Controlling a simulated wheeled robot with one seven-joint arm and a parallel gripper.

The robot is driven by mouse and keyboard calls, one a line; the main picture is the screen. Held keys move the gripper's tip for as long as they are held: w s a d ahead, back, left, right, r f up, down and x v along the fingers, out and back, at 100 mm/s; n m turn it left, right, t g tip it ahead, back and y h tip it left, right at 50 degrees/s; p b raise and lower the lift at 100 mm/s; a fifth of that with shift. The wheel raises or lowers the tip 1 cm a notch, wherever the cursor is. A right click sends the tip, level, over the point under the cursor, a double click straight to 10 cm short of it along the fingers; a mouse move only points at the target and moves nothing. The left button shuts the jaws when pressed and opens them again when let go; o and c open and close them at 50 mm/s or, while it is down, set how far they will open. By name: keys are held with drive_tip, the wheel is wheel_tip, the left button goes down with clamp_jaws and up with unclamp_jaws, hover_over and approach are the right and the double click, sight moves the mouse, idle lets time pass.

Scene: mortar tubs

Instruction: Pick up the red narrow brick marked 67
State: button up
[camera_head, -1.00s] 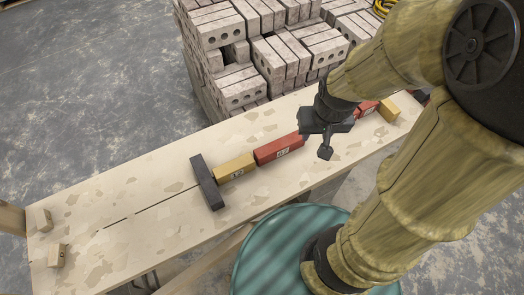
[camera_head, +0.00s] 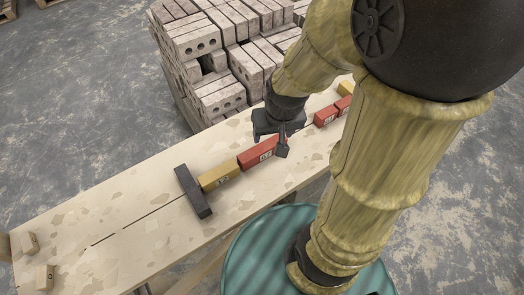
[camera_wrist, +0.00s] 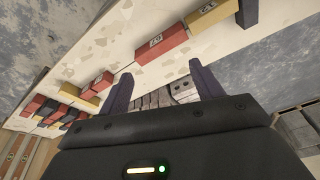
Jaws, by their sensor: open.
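A red brick (camera_head: 257,153) lies on the board in a row, touching or nearly touching a yellow brick; its dark number on a white label is too small to read surely. It also shows in the wrist view (camera_wrist: 160,46). A second red brick (camera_head: 325,116) lies farther right, and it shows in the wrist view (camera_wrist: 102,82) too; its number is also unclear. My gripper (camera_head: 281,150) is above the board by the right end of the first red brick, overlapping it in the picture. In the wrist view its fingers (camera_wrist: 158,72) are apart with nothing between them.
A yellow brick (camera_head: 219,172) and a dark block (camera_head: 193,191) continue the row leftward. Another yellow brick (camera_head: 346,88) is at the right. Small wooden blocks (camera_head: 45,278) stand at the board's left end. Stacked grey bricks (camera_head: 215,60) rise behind; a teal drum top (camera_head: 262,245) is in front.

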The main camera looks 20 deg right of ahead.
drive_tip(key=w+a+m+t+p, duration=0.1)
drive_tip(key=w+a+m+p, duration=0.3)
drive_tip(key=w, duration=0.5)
drive_tip(key=m+g+h+p, duration=0.2)
drive_tip(key=m+h+p, duration=0.35)
drive_tip(key=m, duration=0.45)
hover_over(261, 148)
drive_tip(key=s+a, duration=0.2)
drive_tip(key=a, duration=0.4)
wheel_tip(261, 148, down, 12)
drive_tip(key=shift+d+y, duration=0.15)
drive_tip(key=shift+y, duration=0.3)
drive_tip(key=b+x, duration=0.1)
drive_tip(key=x, duration=0.4)
drive_tip(key=b+x, duration=0.1)
drive_tip(key=x, duration=0.5)
drive_tip(key=shift+s+f, duration=0.2)
drive_tip(key=shift+d+f, duration=0.15)
drive_tip(key=shift+f, duration=0.15)
